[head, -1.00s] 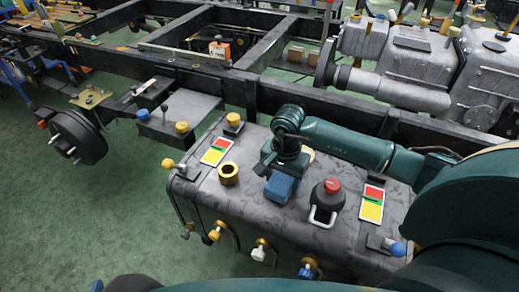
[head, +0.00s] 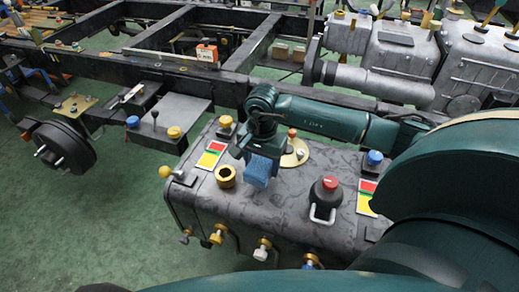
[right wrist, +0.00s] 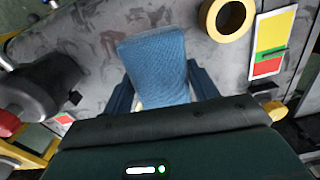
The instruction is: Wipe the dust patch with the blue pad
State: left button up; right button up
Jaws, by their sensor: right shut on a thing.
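My right gripper (head: 262,150) is shut on the blue pad (head: 257,174) over the top of the dark grey tank (head: 285,205). The pad hangs from the fingers, just right of a yellow ring (head: 226,176). In the right wrist view the textured blue pad (right wrist: 155,62) sits between the fingers, over the grey top. I cannot tell whether it touches the surface. The top has mottled lighter smudges; I cannot make out the dust patch's edges. My left gripper is not in view.
A red-topped black knob (head: 328,190) with a pale handle stands right of the pad. A round tan plate (head: 296,152) lies behind it. Coloured cards (head: 210,155) flank the top. A dark frame rail (head: 330,106) runs behind; the tank's front middle is clear.

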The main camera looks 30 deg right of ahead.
jog(key=shift+r+p, duration=0.9)
jog(key=shift+r, duration=0.9)
